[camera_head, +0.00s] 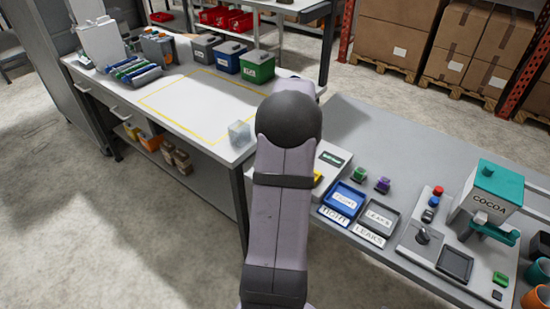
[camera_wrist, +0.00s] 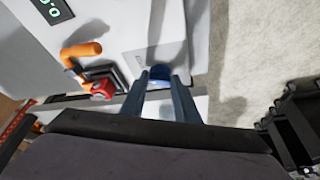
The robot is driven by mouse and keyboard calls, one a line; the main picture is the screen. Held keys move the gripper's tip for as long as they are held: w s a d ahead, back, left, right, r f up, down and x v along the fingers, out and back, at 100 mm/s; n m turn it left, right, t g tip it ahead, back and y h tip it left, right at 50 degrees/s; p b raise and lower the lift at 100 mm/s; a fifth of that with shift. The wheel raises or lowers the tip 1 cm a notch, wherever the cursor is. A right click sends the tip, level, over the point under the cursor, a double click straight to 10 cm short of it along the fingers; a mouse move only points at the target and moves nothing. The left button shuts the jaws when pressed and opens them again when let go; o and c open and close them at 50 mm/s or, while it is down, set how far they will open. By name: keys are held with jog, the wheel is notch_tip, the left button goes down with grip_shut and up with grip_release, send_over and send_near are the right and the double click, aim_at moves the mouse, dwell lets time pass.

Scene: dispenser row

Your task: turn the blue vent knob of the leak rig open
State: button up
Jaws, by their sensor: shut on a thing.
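The leak rig shows in the wrist view as a white box (camera_wrist: 110,25), with a green-lit display (camera_wrist: 52,10), an orange curved part (camera_wrist: 80,50) and a red part (camera_wrist: 104,90). The blue vent knob (camera_wrist: 160,72) is at its edge, between the fingertips of my gripper (camera_wrist: 160,84). My gripper is shut on the knob, and the fingers hide its sides. How far the knob is turned I cannot tell. In the head view the rig (camera_head: 332,158) is mostly hidden behind my arm, and the gripper and knob do not show.
Right of the rig are a blue tray (camera_head: 345,197), a dark tray (camera_head: 378,218), small green (camera_head: 360,173) and purple (camera_head: 383,185) pieces and a cocoa dispenser (camera_head: 490,190). A clear block (camera_head: 239,133) stands on the left bench, which has free room inside a yellow outline (camera_head: 185,85).

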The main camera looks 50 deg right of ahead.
jog(key=n, duration=0.1)
jog(key=n+y+b, duration=0.1)
jog(key=n, duration=0.1)
jog(key=shift+s+d+f, duration=0.1)
jog(key=shift+d, duration=0.15)
jog(key=n, duration=0.1)
jog(key=n+y, duration=0.1)
jog(key=n, duration=0.1)
jog(key=shift+d+n+y, duration=0.25)
jog(key=shift+n+y, duration=0.05)
jog(key=n+p, duration=0.1)
jog(key=n+y+p, duration=0.1)
jog(key=n, duration=0.1)
jog(key=n+p, duration=0.1)
jog(key=shift+d+r+g+y, duration=0.3)
jog(key=shift+w+d+f+n+y+p, duration=0.1)
jog(key=shift+w+n+y+p, duration=0.1)
jog(key=shift+n+p, duration=0.45)
jog(key=shift+w+n+y+p, duration=0.1)
jog(key=shift+n+y+p, duration=0.1)
jog(key=shift+n+p, duration=0.4)
jog(key=shift+f+n+g, duration=0.1)
jog(key=shift+n+g, duration=0.15)
jog(key=shift+g, duration=0.05)
jog(key=o, duration=1)
jog(key=shift+o, duration=0.2)
